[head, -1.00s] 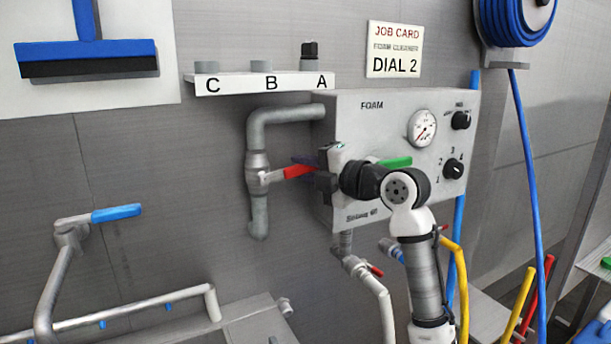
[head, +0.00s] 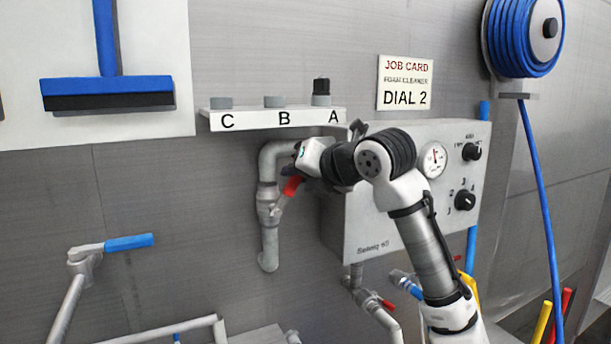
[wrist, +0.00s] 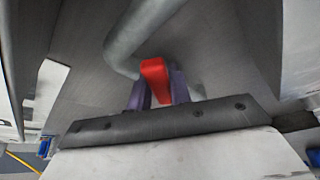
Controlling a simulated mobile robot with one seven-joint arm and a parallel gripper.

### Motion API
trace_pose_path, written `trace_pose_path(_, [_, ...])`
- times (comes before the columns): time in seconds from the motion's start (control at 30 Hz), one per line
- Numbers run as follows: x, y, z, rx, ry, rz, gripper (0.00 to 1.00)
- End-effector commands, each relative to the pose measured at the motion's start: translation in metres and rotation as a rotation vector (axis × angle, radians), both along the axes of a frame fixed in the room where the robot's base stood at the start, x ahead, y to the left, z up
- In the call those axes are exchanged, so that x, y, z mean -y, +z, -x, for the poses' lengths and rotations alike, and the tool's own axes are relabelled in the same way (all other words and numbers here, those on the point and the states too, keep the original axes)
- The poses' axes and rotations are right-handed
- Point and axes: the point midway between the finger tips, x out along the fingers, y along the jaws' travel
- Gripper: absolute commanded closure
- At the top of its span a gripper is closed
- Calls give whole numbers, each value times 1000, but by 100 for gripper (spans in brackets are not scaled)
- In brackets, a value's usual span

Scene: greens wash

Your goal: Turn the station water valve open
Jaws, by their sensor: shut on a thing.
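The station water valve (head: 268,205) sits on the grey pipe at the left side of the foam station box (head: 375,222). Its red lever (head: 292,186) slants up and right from the valve body. My gripper (head: 304,181) is at the outer end of the lever, just left of the box. In the wrist view, the red lever (wrist: 155,80) lies between the two purple fingers of my gripper (wrist: 160,90), which are shut on it. My wrist and arm cover the upper left of the box front and part of the lever's end.
A shelf marked C, B, A (head: 272,119) is just above my gripper, with a black-capped item (head: 321,91) over A. The box front carries a gauge (head: 433,159) and two black knobs. A blue-handled valve (head: 128,242) is at the lower left, well apart.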

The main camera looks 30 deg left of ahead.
Motion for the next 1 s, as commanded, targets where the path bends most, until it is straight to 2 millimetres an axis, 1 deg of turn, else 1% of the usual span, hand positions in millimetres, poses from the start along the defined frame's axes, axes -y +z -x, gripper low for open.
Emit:
trace_pose_path(0.03, [-1,3,2,27,0,14,100])
trace_pose_path(0.33, [-6,6,10,129,0,75,100])
trace_pose_path(0.9, [-7,6,12,153,1,89,100])
trace_pose_path(0.93, [-7,6,12,153,1,89,78])
trace_pose_path(1.0, [-7,6,12,153,1,89,68])
